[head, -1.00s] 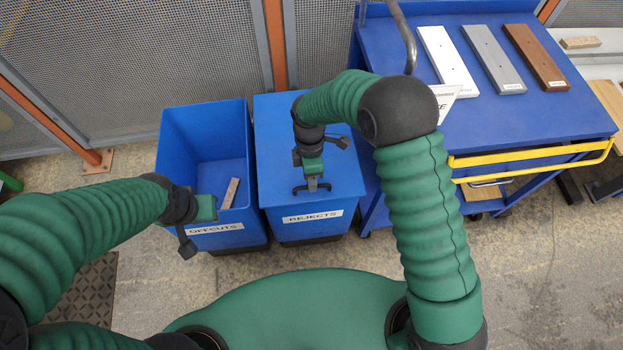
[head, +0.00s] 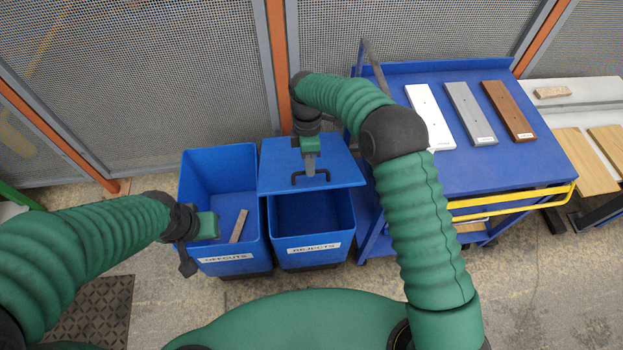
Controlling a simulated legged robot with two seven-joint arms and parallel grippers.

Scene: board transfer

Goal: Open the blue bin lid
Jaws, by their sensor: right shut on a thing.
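The blue bin labelled REJECTS (head: 312,252) stands in the middle. Its blue lid (head: 275,158) is raised at the front edge and tilted up toward the back, and the dark inside of the bin shows below it. My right gripper (head: 310,174) is shut on the black lid handle (head: 327,176) at the lid's front edge. My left gripper (head: 207,228) hangs by the front left of the OFFCUTS bin, apart from the lid. Its fingers are not clear.
The open OFFCUTS bin (head: 188,180) stands left of the REJECTS bin with a wood strip (head: 239,226) inside. A blue cart (head: 470,165) with white, grey and brown boards stands close on the right. Mesh fencing (head: 150,75) runs behind.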

